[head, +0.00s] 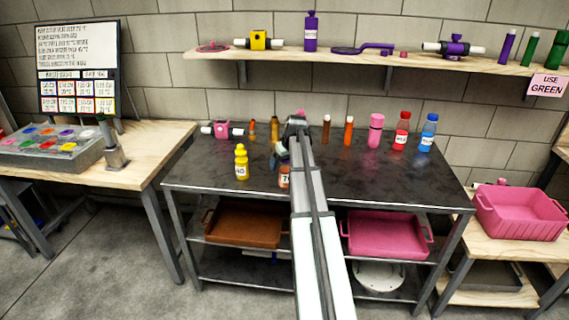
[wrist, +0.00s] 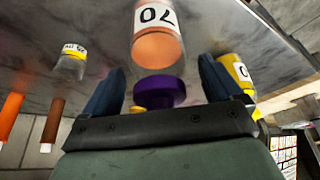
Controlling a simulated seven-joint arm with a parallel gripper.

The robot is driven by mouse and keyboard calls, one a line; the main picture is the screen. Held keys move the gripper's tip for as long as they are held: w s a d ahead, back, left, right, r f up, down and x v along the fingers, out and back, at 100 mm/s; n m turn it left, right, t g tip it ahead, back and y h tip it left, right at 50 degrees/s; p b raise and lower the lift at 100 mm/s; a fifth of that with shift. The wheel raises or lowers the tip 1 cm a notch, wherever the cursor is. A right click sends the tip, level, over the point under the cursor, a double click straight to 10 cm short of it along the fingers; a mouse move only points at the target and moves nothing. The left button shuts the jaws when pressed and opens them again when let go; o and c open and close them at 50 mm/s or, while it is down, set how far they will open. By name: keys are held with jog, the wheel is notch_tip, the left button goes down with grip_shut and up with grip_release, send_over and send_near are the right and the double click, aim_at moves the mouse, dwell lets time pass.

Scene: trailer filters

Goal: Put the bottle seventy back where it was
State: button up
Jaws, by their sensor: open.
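The bottle seventy (head: 284,181) stands on the dark table near its front edge, partly hidden by my arm in the head view. In the wrist view the bottle (wrist: 158,48) is peach-orange with a white label reading 70, seen upside down, and a purple cap. My gripper (wrist: 160,90) is open, with one blue-grey finger on each side of the purple cap. I cannot tell whether a finger touches it. In the head view my gripper (head: 281,152) is small and partly hidden, just above the bottle.
A yellow bottle (head: 241,163) stands close left. A clear bottle with a yellow-edged label (wrist: 70,62) stands nearby. The front right tabletop is clear.

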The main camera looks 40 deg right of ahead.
jog(key=v, duration=1.1)
jog(key=shift+r, duration=0.4)
jog(key=shift+s, duration=0.1)
